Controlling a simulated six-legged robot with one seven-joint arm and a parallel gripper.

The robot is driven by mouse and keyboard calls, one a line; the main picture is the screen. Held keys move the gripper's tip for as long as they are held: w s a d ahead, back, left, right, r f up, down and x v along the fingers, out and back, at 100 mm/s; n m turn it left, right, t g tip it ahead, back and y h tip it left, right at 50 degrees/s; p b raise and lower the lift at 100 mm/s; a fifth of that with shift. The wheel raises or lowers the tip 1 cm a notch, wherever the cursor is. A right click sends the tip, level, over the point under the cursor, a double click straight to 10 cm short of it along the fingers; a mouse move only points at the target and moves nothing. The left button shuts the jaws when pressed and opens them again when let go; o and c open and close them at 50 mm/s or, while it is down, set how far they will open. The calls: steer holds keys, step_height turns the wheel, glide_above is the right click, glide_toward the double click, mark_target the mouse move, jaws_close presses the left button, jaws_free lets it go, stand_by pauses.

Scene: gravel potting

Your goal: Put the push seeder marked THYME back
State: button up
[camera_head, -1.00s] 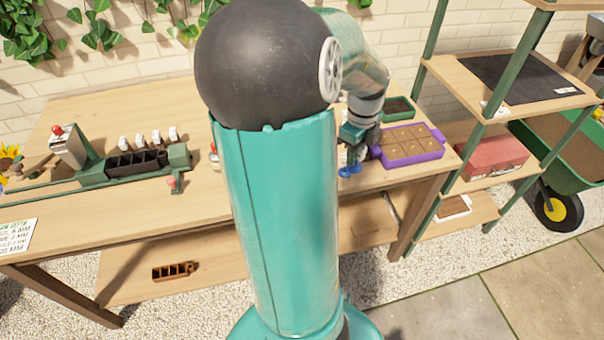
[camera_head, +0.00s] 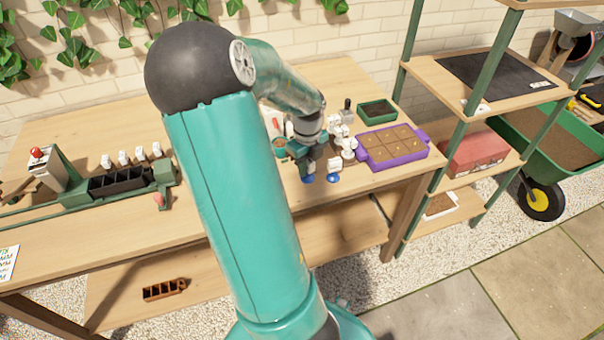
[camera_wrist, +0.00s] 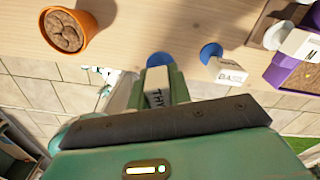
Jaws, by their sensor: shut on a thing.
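My gripper (camera_head: 308,163) is over the bench's right part, left of the purple tray. It is shut on a white push seeder (camera_wrist: 157,88) with a blue round end; the letters THY show between my fingers in the wrist view. Its blue end also shows in the head view (camera_head: 307,179). Close on its right is another white push seeder with a blue end, lettered BASIL as far as I can read (camera_wrist: 226,69). I cannot tell whether the held seeder touches the bench.
A purple tray of soil cells (camera_head: 420,153) and a green tray (camera_head: 391,118) are at right. A terracotta pot (camera_wrist: 88,42) is left of the held seeder. Another white seeder (camera_head: 348,150) stands by the purple tray. A seeding rig (camera_head: 163,172) is at left. The bench front is clear.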

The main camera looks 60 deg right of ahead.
steer(key=shift+w+f, duration=0.6)
steer(key=shift+w, duration=0.1)
steer(key=shift+w+f, duration=0.1)
steer(key=shift+f, duration=1.5)
steer(key=shift+f, duration=0.15)
steer(key=o, duration=0.9)
steer(key=shift+c, duration=0.2)
step_height(320, 180, up, 12)
steer(key=shift+r, duration=0.15)
